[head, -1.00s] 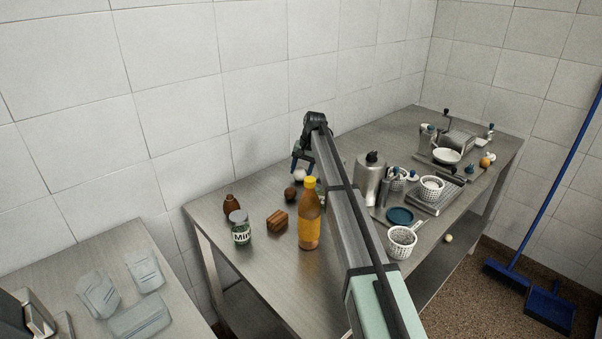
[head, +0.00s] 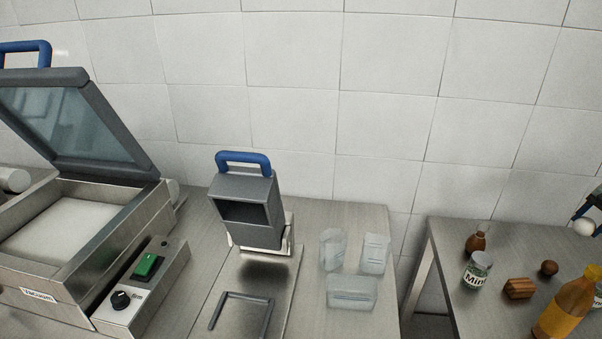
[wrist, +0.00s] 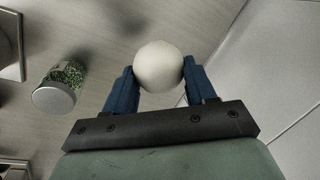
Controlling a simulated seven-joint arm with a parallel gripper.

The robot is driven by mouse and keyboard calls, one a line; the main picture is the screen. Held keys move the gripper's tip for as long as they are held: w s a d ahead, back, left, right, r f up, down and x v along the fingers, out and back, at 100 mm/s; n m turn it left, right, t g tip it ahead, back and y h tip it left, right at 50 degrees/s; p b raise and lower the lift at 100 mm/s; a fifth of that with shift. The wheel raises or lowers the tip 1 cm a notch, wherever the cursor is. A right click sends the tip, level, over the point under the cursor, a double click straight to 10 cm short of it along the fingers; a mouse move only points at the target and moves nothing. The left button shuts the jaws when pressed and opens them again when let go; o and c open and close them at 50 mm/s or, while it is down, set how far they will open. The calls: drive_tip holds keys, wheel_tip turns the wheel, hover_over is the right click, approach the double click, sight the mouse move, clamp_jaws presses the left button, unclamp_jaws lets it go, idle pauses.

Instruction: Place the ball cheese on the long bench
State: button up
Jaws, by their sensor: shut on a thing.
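The ball cheese, a smooth off-white ball (wrist: 158,62), sits between the blue fingers of my gripper (wrist: 158,78) in the wrist view, which is shut on it. In the head view my gripper (head: 592,208) and the ball cheese (head: 583,227) show at the far right edge, above the right steel bench (head: 445,240). A left steel bench (head: 350,215) carries a vacuum machine. I cannot tell from the pictures which one is called the long bench.
On the right bench stand a brown bottle (head: 478,242), a mint jar (head: 477,270), a brown wooden block (head: 519,289), a dark ball (head: 549,268) and an orange bottle (head: 567,305). The left bench holds the vacuum machine (head: 60,270), a grey device (head: 247,205) and clear packs (head: 351,291). A gap separates the benches.

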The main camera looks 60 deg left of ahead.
drive_tip(key=s+a+n, duration=0.2)
drive_tip(key=s+a, duration=0.5)
drive_tip(key=a, duration=0.5)
drive_tip(key=s+a+r+n+g, duration=0.1)
drive_tip(key=s+a, duration=0.5)
drive_tip(key=a, duration=0.6)
drive_tip(key=s+a+n, duration=0.2)
drive_tip(key=s+a, duration=0.5)
drive_tip(key=a, duration=0.5)
drive_tip(key=s+a+n, duration=0.2)
drive_tip(key=s+a, duration=0.6)
drive_tip(key=s, duration=0.3)
drive_tip(key=s+a+r+n+g, duration=0.1)
drive_tip(key=s+a+n, duration=0.1)
drive_tip(key=s+a, duration=0.75)
drive_tip(key=s+a+n, duration=0.1)
drive_tip(key=s+a, duration=0.5)
drive_tip(key=s, duration=0.6)
drive_tip(key=shift+h, duration=0.4)
drive_tip(key=shift+w+d+f+x, duration=0.1)
drive_tip(key=shift+w+d+x, duration=0.15)
drive_tip(key=shift+x, duration=1.35)
drive_tip(key=shift+w+d+f+x, duration=0.1)
drive_tip(key=shift+w+d+x, duration=0.15)
drive_tip(key=shift+x, duration=1.3)
drive_tip(key=shift+w+d+x, duration=0.15)
drive_tip(key=shift+d+x, duration=0.1)
drive_tip(key=shift+x, duration=1.35)
drive_tip(key=shift+f, duration=0.15)
